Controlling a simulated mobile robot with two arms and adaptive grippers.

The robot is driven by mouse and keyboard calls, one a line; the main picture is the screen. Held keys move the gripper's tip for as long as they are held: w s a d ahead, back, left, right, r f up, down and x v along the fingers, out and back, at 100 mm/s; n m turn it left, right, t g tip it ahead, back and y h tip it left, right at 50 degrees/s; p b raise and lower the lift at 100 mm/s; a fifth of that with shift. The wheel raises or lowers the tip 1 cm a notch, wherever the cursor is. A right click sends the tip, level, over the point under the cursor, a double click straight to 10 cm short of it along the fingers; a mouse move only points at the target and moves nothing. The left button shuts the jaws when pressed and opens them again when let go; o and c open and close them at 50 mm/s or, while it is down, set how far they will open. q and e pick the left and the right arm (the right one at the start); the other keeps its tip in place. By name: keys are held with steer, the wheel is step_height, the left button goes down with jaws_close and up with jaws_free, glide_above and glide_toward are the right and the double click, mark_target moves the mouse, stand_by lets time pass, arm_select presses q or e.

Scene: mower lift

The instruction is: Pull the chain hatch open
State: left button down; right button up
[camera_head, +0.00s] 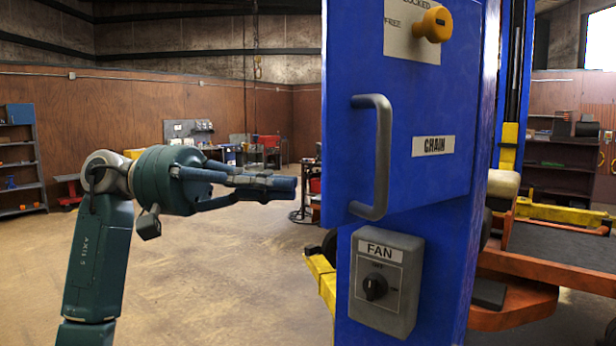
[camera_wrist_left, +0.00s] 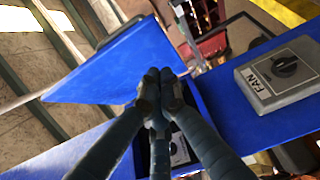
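The chain hatch (camera_head: 425,110) is a blue panel with a grey bar handle (camera_head: 377,157) and a "CHAIN" label. It stands swung out at an angle from the blue column (camera_head: 450,260). In the left wrist view the hatch (camera_wrist_left: 120,70) juts out, with a dark opening (camera_wrist_left: 180,148) in the column below it, partly hidden by my fingers. My left gripper (camera_head: 285,187) is left of the hatch and handle, pointing right, apart from the handle in the picture. Its fingers (camera_wrist_left: 162,80) are together with nothing seen between them. My right gripper is out of view.
A grey fan switch box (camera_head: 387,283) sits on the column below the hatch. A yellow knob (camera_head: 433,24) sticks out above the handle. An orange and yellow lift (camera_head: 520,270) stands behind on the right. The floor on the left is clear.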

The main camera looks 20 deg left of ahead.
arm_select(q)
steer(key=d, duration=0.1)
steer(key=s+d+p, duration=0.1)
steer(key=d, duration=0.1)
steer(key=s+d+p, duration=0.1)
steer(key=d, duration=0.1)
steer(key=shift+s+d, duration=0.1)
steer(key=shift+s, duration=0.15)
